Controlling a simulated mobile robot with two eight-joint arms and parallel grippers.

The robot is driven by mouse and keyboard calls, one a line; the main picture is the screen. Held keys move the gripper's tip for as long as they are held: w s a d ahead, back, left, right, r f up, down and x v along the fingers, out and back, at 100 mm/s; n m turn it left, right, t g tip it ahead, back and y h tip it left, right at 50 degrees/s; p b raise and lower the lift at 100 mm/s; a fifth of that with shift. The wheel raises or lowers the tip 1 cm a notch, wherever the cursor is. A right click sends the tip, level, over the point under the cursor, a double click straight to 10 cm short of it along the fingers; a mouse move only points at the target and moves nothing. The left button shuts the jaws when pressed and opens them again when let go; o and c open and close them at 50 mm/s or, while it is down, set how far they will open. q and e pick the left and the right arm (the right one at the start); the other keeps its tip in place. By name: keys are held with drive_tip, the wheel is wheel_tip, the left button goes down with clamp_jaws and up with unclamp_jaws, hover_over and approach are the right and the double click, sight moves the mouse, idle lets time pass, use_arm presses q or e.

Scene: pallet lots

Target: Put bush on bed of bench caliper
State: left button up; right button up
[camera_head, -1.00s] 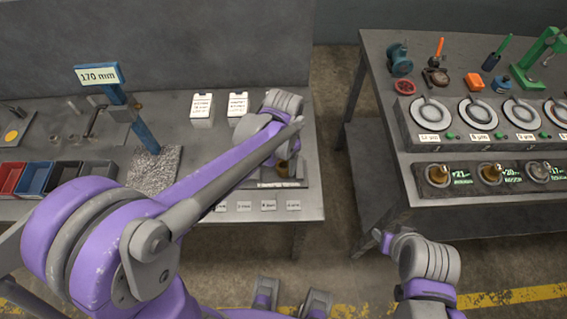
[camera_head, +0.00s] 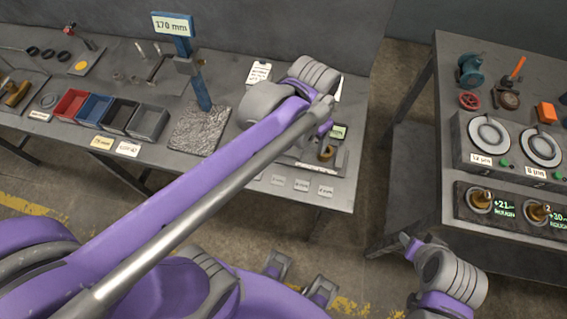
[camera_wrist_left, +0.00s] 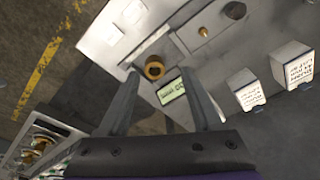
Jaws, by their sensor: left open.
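The brass bush (camera_head: 327,153) stands upright at the bench caliper (camera_head: 339,158) near the table's right end. In the left wrist view the bush (camera_wrist_left: 154,68) is a gold ring with a dark hole, beside the caliper's lit display (camera_wrist_left: 172,91). I cannot tell whether the bush touches the caliper's bed. My left gripper (camera_wrist_left: 159,76) is open, with its fingers on either side of the bush in that view and nothing held. In the head view my left wrist hides part of the caliper. Parts of my right arm show at lower right; its jaws cannot be made out.
A blue stand with a 170 mm sign (camera_head: 172,25) rises left of my forearm. Several coloured bins (camera_head: 70,104) sit farther left. White label blocks (camera_wrist_left: 243,88) stand near the caliper. A second table with dial gauges (camera_head: 489,136) is at right, across a floor gap.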

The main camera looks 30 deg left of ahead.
use_arm(q)
drive_tip(key=s+a+f+n+t, duration=0.3)
drive_tip(key=s+a+f, duration=0.1)
drive_tip(key=s, duration=0.5)
drive_tip(key=shift+s+f+n, duration=0.35)
drive_tip(key=shift+f+n, duration=0.05)
drive_tip(key=shift+f, duration=0.25)
